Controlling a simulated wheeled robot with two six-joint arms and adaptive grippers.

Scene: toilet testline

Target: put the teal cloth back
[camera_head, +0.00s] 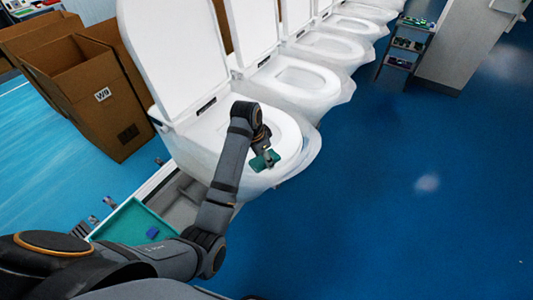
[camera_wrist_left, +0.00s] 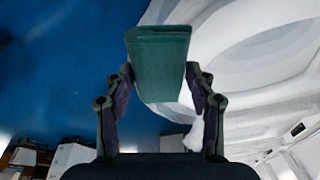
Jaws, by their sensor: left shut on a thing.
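The teal cloth (camera_head: 265,160) is a small folded pad over the front of the nearest toilet's seat. My left gripper (camera_head: 264,150) is shut on it. In the left wrist view the cloth (camera_wrist_left: 160,60) stands between the two fingers of the left gripper (camera_wrist_left: 160,88), with much of it beyond the tips. The nearest toilet (camera_head: 285,140) has its lid up and also fills the right of the wrist view. I cannot tell whether the cloth touches the seat. My right gripper is not in view.
A teal tray (camera_head: 128,222) with a small blue item (camera_head: 152,232) lies at the lower left, partly behind my left arm. More toilets (camera_head: 300,78) run in a line to the back. Cardboard boxes (camera_head: 90,95) stand at left. Blue floor (camera_head: 430,190) is clear at right.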

